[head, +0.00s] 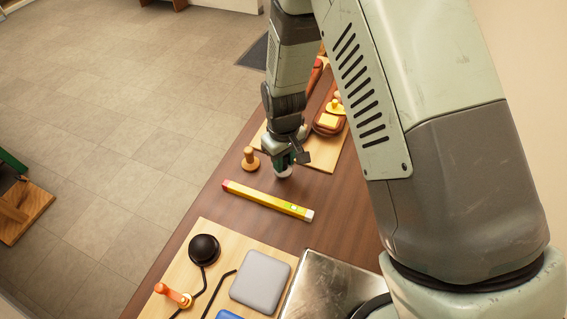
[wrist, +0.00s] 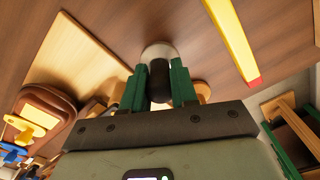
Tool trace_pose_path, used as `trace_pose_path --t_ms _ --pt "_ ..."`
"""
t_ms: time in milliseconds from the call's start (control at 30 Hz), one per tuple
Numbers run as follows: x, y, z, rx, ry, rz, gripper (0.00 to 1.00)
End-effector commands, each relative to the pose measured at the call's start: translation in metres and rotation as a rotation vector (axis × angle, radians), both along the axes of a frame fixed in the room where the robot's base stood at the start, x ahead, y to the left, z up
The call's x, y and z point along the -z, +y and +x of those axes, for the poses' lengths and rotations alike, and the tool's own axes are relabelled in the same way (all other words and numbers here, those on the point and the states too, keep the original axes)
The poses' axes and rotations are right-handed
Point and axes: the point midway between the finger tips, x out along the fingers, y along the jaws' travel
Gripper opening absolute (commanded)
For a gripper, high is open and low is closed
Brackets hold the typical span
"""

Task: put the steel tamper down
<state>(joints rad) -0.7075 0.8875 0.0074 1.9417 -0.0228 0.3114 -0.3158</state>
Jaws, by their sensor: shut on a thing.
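The steel tamper has a dark handle (wrist: 159,82) and a pale metal base (wrist: 160,50). My gripper (wrist: 156,90) is shut on the handle with its green fingers on either side. In the head view my gripper (head: 288,158) points down over the brown table, and the tamper's pale base (head: 284,172) shows just below it. I cannot tell whether the base touches the table. Much of the tamper is hidden by the gripper.
A wooden knobbed tool (head: 250,161) stands close left of the tamper. A yellow level (head: 268,200) lies in front. Another board (head: 343,164) lies behind, right.

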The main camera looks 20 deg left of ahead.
Motion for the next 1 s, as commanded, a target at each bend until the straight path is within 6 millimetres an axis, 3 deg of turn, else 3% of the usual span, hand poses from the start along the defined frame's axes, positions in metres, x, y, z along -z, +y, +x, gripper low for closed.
trace_pose_path --t_ms 133,467,500,667,1000 --pt "0.020 0.000 0.000 0.000 0.000 -0.001 0.06" --pt "0.023 0.000 0.000 0.000 0.000 0.000 0.06" --pt "0.023 0.000 0.000 0.000 0.000 0.000 0.29" --pt "0.023 0.000 0.000 0.000 0.000 0.000 0.53" --pt "0.019 0.000 0.000 0.000 0.000 0.001 0.53"
